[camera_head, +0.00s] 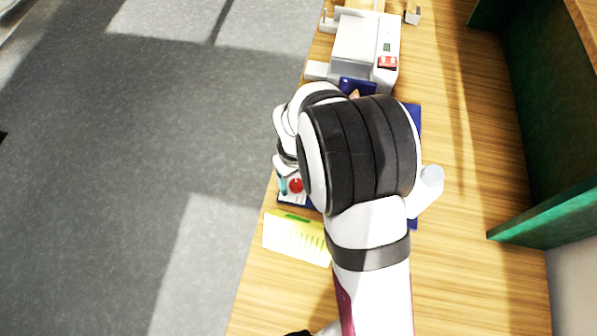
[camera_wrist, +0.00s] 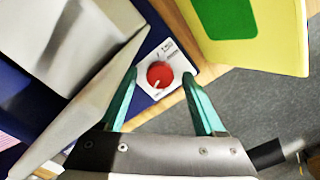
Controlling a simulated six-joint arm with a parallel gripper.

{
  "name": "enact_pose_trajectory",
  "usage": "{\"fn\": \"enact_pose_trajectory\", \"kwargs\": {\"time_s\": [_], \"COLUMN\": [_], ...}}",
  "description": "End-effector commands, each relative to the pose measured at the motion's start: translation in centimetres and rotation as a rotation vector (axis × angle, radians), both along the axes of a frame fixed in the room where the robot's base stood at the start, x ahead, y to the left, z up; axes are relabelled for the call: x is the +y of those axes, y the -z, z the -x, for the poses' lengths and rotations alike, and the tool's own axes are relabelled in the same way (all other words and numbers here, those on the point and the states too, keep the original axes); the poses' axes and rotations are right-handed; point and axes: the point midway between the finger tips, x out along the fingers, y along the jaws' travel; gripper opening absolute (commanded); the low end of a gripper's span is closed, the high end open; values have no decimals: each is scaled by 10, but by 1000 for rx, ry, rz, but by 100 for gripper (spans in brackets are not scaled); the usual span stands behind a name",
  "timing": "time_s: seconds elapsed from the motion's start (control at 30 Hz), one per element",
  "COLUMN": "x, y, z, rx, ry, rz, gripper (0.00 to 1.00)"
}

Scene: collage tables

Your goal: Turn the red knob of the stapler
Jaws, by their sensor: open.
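The red knob (camera_wrist: 160,75) sits on a white dial plate at the end of the stapler's blue base (camera_wrist: 158,34). In the wrist view my gripper (camera_wrist: 160,78) is open, with one teal finger on either side of the knob. Whether either finger touches it cannot be told. In the head view the knob (camera_head: 295,185) shows beside a teal finger of my gripper (camera_head: 283,186). My arm hides most of the stapler there; parts of its blue base (camera_head: 413,118) show at the right.
A yellow and green box (camera_head: 296,238) lies close to the knob end of the stapler, on the wooden table (camera_head: 470,270). A white machine with a red switch (camera_head: 365,45) stands behind. A green partition (camera_head: 545,130) edges the right side. The table's left edge is near the knob.

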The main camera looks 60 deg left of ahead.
Motion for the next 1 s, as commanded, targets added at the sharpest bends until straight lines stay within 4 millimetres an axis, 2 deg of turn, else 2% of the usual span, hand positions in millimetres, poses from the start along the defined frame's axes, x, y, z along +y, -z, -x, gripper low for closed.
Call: {"fn": "enact_pose_trajectory", "kwargs": {"time_s": [0.23,0.63,1.0], "x": [0,0,0], "y": [1,0,0], "z": [0,0,0], "rx": [0,0,1], "ry": [0,0,42], "rz": [0,0,0], "gripper": [72,0,0]}}
